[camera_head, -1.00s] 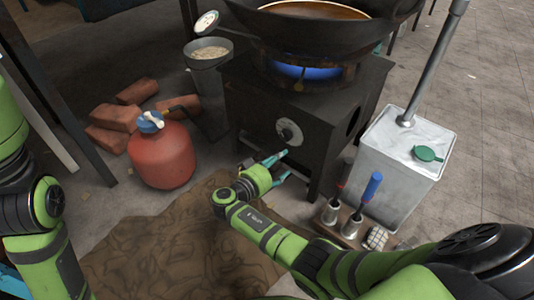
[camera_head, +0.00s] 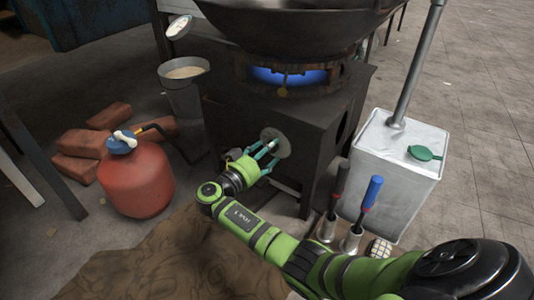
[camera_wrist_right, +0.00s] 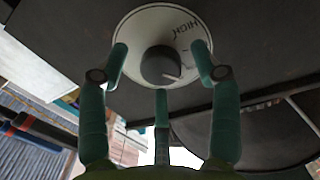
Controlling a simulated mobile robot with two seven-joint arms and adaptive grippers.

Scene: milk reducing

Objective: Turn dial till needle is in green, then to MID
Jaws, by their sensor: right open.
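The dial is a dark round knob (camera_wrist_right: 162,66) on a pale disc (camera_wrist_right: 150,22) marked HIGH, seen in the right wrist view. In the head view the disc (camera_head: 275,142) sits on the front of the black stove (camera_head: 225,110). My right gripper (camera_head: 268,150) is open in front of it, and in the right wrist view its teal fingers (camera_wrist_right: 160,75) spread around the knob without visibly closing on it. The gauge (camera_head: 179,27) is a white round face at upper left of the stove; its needle and green zone are too small to read. My left gripper is not in view.
A large dark wok (camera_head: 300,25) sits over a blue flame (camera_head: 288,76). A red gas cylinder (camera_head: 137,180) and bricks (camera_head: 85,155) stand at left. A metal can (camera_head: 393,175) and blue-handled tool (camera_head: 370,195) are at right. A bucket (camera_head: 184,90) is near the gauge.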

